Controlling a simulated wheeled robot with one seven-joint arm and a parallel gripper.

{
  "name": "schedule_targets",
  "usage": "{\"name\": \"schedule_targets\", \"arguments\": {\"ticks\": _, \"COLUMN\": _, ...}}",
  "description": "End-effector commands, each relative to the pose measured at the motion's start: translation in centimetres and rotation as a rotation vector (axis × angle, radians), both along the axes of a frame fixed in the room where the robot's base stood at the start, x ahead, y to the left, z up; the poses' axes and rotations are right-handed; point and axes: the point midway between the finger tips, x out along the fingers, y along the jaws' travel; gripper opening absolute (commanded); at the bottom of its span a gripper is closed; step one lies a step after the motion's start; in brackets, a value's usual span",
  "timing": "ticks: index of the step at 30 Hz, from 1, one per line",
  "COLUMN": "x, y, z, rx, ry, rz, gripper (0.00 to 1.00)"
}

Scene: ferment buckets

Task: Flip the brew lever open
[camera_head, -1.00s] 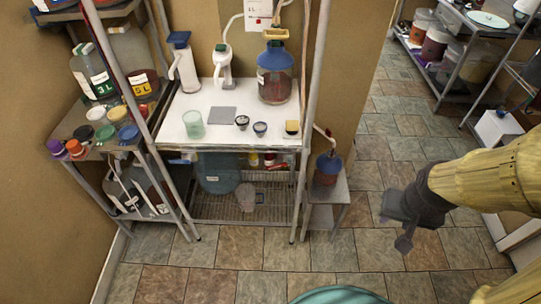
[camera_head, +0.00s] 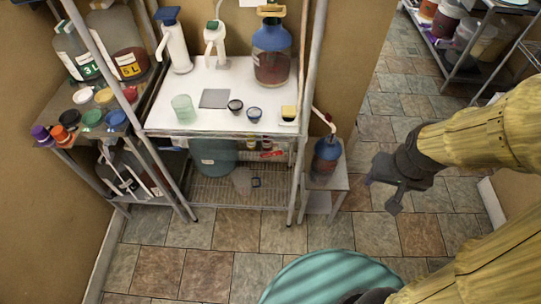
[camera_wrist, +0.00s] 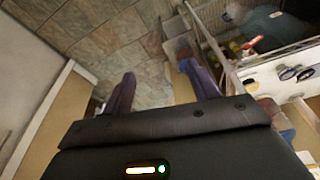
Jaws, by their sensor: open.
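I cannot pick out a brew lever with certainty. A small dark red vessel with a blue cap (camera_head: 325,157) and a white bent tube stands on a low side stand right of the shelf. A large jug with a blue top (camera_head: 271,52) stands at the back right of the white worktop (camera_head: 215,125). My gripper (camera_head: 381,189) is open and empty, right of the stand and apart from everything. Its two fingers show in the wrist view (camera_wrist: 157,78).
A green cup (camera_head: 183,108), a grey square (camera_head: 214,98), two small dark cups and a yellow-topped block (camera_head: 288,113) are on the worktop. Metal posts (camera_head: 306,100) bound the shelf. Large bottles stand at left.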

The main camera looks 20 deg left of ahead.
Motion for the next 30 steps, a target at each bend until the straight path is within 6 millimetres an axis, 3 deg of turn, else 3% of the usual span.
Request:
{"name": "schedule_targets", "arguments": {"ticks": 1, "x": 0.2, "y": 0.3, "z": -0.6, "rx": 0.002, "ry": -0.009, "rz": 0.009, "gripper": 0.7}}
{"name": "schedule_targets", "arguments": {"ticks": 6, "x": 1.8, "y": 2.5, "z": -3.4, "rx": 0.019, "ry": -0.088, "rz": 0.069, "gripper": 1.0}}
{"name": "schedule_targets", "arguments": {"ticks": 18, "x": 6.4, "y": 11.4, "z": -10.9, "rx": 0.067, "ry": -0.42, "rz": 0.274, "gripper": 1.0}}
{"name": "schedule_targets", "arguments": {"ticks": 30, "x": 7.9, "y": 19.2, "z": -16.6, "rx": 0.067, "ry": -0.743, "rz": 0.406, "gripper": 1.0}}
